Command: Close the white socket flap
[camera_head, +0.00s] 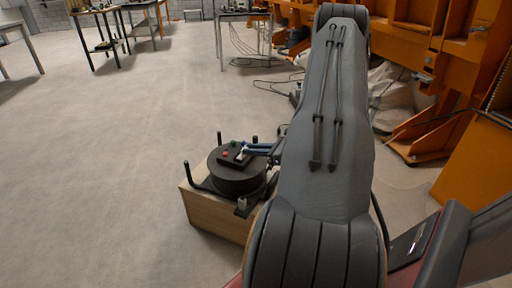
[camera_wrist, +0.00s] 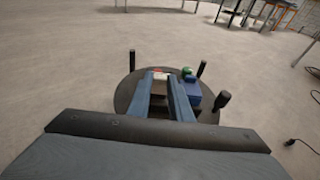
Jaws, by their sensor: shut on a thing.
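A black round base (camera_head: 232,180) carries a dark panel with a red button (camera_head: 225,154), a green button (camera_head: 234,143) and a small pale patch (camera_head: 240,157) that may be the white socket flap. My gripper (camera_head: 250,149) reaches in from the right, low over this panel. In the wrist view my blue fingers (camera_wrist: 163,85) point at the panel and are shut on a small part between their tips. The fingers hide most of that part, and I cannot tell whether it is the flap. A red and white piece (camera_wrist: 161,73) shows just beyond the tips.
The base stands on a wooden box (camera_head: 212,212) with several upright black posts around it. A green piece (camera_wrist: 187,72) and a blue block (camera_wrist: 193,91) sit just right of my fingers. Open floor lies left; orange frames (camera_head: 425,45) stand at right.

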